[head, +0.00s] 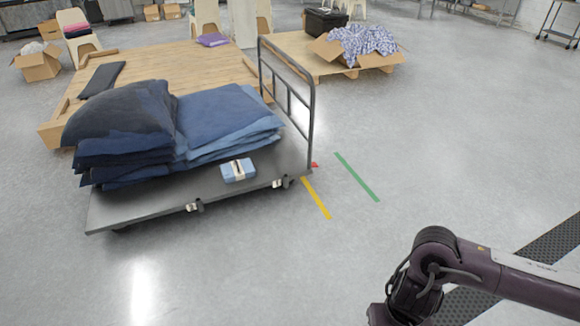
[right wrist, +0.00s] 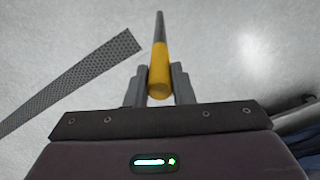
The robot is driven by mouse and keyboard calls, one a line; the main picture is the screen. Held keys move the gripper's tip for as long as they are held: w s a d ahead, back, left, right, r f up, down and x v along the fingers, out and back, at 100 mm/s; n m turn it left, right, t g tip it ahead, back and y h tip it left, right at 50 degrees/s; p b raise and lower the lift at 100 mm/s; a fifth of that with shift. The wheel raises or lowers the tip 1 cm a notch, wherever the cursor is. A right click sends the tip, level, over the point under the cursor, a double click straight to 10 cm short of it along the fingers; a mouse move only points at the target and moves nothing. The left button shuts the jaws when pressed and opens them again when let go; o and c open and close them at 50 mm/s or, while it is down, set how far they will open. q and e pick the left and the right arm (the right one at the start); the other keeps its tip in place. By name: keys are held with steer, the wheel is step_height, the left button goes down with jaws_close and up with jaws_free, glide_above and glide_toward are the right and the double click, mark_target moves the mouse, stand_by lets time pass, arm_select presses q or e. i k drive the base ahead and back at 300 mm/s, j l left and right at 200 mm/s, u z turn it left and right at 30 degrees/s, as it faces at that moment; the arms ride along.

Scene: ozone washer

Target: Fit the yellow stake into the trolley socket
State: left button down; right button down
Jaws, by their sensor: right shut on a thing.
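The yellow stake (right wrist: 159,65) has a grey far end and lies between the two fingers of my right gripper (right wrist: 158,84) in the right wrist view. The gripper is shut on it, and the stake points away from the palm over bare floor. The trolley (head: 130,213) stands at the left of the head view with a dark platform and a tall grey end frame. Two small dark fittings, at the middle (head: 194,206) and right (head: 280,183), sit on its near edge; I cannot tell if either is the socket. In the head view only my right arm shows, clear of the trolley.
Folded dark (head: 125,125) and blue (head: 225,120) fabric stacks and a small blue pack (head: 238,171) lie on the trolley. Wooden pallets (head: 165,65) stand behind. Yellow (head: 316,198) and green (head: 357,177) floor stripes lie to its right. The floor in front is clear.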

mark_target(146, 151)
steer(key=i+u, duration=0.35)
steer(key=i, duration=1.2)
steer(key=i+z, duration=0.1)
steer(key=i, duration=0.95)
steer(key=i+j+z, duration=0.1)
steer(key=i, duration=0.95)
steer(key=j, duration=0.15)
